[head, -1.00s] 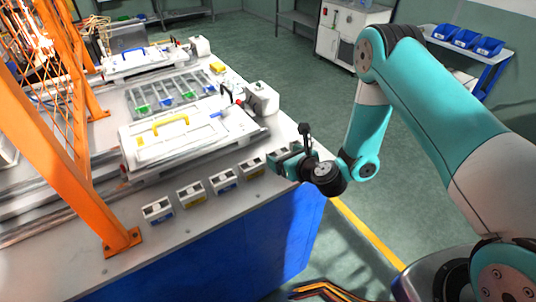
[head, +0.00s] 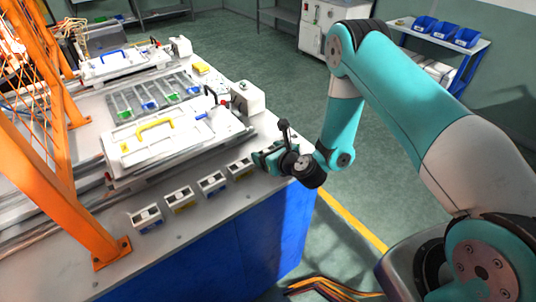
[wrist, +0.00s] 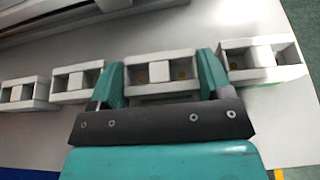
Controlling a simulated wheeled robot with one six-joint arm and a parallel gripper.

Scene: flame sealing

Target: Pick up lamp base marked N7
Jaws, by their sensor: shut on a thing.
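A small white block-shaped lamp base (wrist: 160,75) with two square cells sits between the two teal fingers of my gripper (wrist: 161,66) in the wrist view. The fingers are shut on it, one at each end. Brownish-yellow spots show inside its cells. No N7 marking can be read on it. In the head view my gripper (head: 264,159) is low at the table's front right, at the end of the row of bases. The fingers hide the held base there.
Similar bases stand to the left (wrist: 78,82) and right (wrist: 262,60) of the held one; the right one shows green. The row (head: 180,199) continues left along the front edge. A white case (head: 165,148) with a yellow handle lies behind, near an orange frame (head: 110,252).

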